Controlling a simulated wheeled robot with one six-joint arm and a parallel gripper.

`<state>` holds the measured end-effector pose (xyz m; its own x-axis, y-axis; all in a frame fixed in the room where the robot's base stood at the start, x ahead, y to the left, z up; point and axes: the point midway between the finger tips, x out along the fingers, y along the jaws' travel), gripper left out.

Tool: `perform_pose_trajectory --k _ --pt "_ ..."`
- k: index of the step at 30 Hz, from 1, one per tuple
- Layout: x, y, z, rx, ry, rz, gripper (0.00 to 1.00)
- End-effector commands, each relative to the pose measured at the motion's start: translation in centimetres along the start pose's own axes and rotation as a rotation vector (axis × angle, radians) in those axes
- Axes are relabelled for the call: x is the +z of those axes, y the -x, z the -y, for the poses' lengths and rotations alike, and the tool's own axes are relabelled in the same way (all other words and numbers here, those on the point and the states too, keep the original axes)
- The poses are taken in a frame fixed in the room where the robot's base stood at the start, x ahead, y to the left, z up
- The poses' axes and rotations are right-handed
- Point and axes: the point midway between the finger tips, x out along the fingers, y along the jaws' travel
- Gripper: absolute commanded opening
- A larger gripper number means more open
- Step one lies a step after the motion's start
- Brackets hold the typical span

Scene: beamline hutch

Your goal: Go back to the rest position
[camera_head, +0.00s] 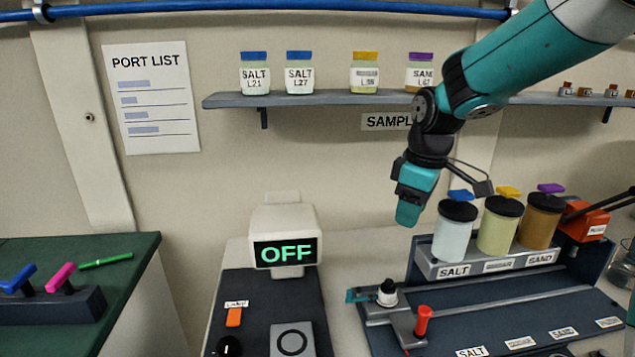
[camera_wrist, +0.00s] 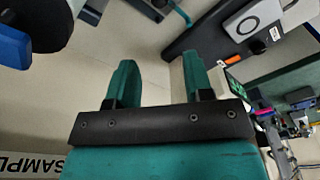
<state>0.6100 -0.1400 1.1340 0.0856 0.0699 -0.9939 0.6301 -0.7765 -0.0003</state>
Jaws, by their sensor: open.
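My gripper (camera_head: 408,213) hangs in the air in the head view, below the sample shelf and to the left of the salt canister (camera_head: 453,231). In the wrist view its two teal fingers (camera_wrist: 158,88) stand apart with nothing between them. The gripper is open and empty, and it appears clear of the rack and the bench. My arm reaches in from the upper right.
A shelf (camera_head: 330,100) with labelled jars runs along the wall. The canister rack (camera_head: 430,264) stands right of my gripper, near an orange box (camera_head: 583,222). A display reading OFF (camera_head: 286,252) stands left. A green table (camera_head: 130,262) is far left.

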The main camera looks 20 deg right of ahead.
Motion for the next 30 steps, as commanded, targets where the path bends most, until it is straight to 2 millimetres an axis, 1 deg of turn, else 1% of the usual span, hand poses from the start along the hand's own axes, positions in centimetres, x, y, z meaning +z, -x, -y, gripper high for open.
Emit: perform_pose_trajectory --k 2,4,5,8,9,11,12,15,18,21,22,30 --pt "0.0 0.0 0.1 -0.001 0.0 -0.001 0.47" --pt "-0.3 0.2 1.2 -0.005 0.002 -0.01 0.47" --pt "-0.4 0.4 2.1 -0.011 0.001 -0.016 0.47" --pt "-1.0 1.1 7.1 -0.045 -0.002 -0.05 0.47" --pt "-1.0 1.3 9.8 -0.066 -0.006 -0.066 0.47" --pt "-0.6 1.7 13.8 -0.104 -0.016 -0.086 0.47" --pt "-0.1 1.8 16.3 -0.13 -0.024 -0.098 0.47" --pt "1.5 2.1 21.8 -0.197 -0.042 -0.113 0.47" --pt "3.2 2.1 25.5 -0.25 -0.06 -0.115 0.47" --pt "4.2 2.1 27.4 -0.279 -0.072 -0.112 0.47" --pt "4.4 2.1 27.6 -0.283 -0.074 -0.112 0.47" --pt "4.5 2.1 27.8 -0.287 -0.08 -0.11 0.47"
